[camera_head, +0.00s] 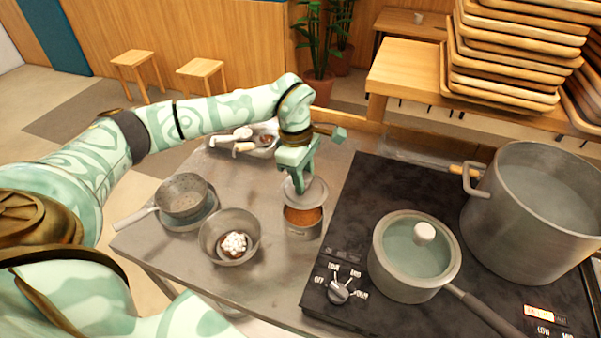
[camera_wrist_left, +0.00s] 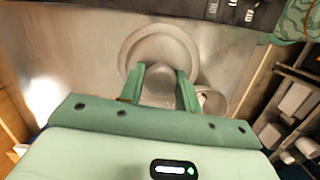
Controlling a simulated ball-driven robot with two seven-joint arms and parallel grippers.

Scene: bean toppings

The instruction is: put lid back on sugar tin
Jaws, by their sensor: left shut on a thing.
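My left gripper (camera_head: 299,187) reaches down over the counter, shut on the lid's raised middle. The lid (camera_head: 316,190) is a round, pale grey disc. The sugar tin (camera_head: 304,230), a small metal tin showing orange-brown, stands directly below it. The lid overlaps the tin's far upper part in the head view; I cannot tell whether they touch. In the left wrist view the lid (camera_wrist_left: 160,37) spreads out beyond my left fingertips (camera_wrist_left: 160,72), and the tin cannot be made out beneath it. My right gripper is in neither view.
A bowl with white topping (camera_head: 215,250) stands left of the tin. The black stove (camera_head: 365,200) on the right holds a lidded saucepan (camera_head: 400,285) and a large pot (camera_head: 520,230).

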